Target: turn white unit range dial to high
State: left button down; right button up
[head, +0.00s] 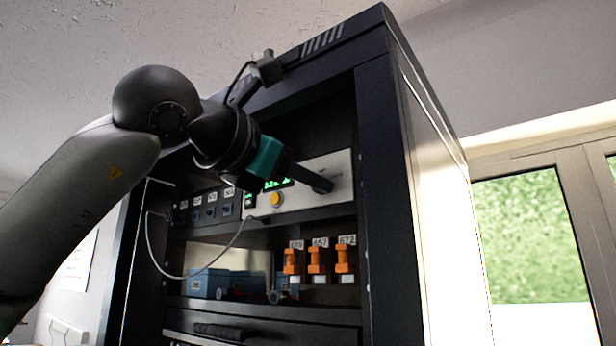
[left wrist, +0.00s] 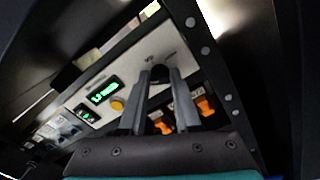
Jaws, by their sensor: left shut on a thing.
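The white unit (head: 339,162) sits on an upper shelf of the dark rack, with a green lit display and a yellow button (head: 276,199). Its panel also shows in the left wrist view (left wrist: 128,68). My left gripper (head: 324,185) reaches in from the left in front of the panel's right part. In the left wrist view its two fingers (left wrist: 160,80) are shut on a small dark knob, the range dial (left wrist: 160,71), on the white panel. The fingers hide most of the dial, so its setting cannot be read. My right gripper is in neither view.
The rack's dark right post (head: 381,180) stands close to the right of the gripper. Orange-handled parts (head: 318,256) and blue boxes (head: 218,284) sit on the shelf below. A thin pale cable (head: 205,268) loops at the left. A window is at the right.

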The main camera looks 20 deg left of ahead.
pick_arm(q)
jog(key=shift+m, duration=0.3)
jog(key=m+p, duration=0.7)
jog(key=m, duration=1.6)
jog(key=shift+f, duration=0.2)
jog(key=shift+m, duration=0.3)
dwell(0.5)
jog(key=c, duration=0.6)
grip_release()
jog(key=shift+c, duration=0.2)
jog(key=shift+s, duration=0.1)
jog(key=b+v, duration=0.3)
jog(key=v, duration=1.2)
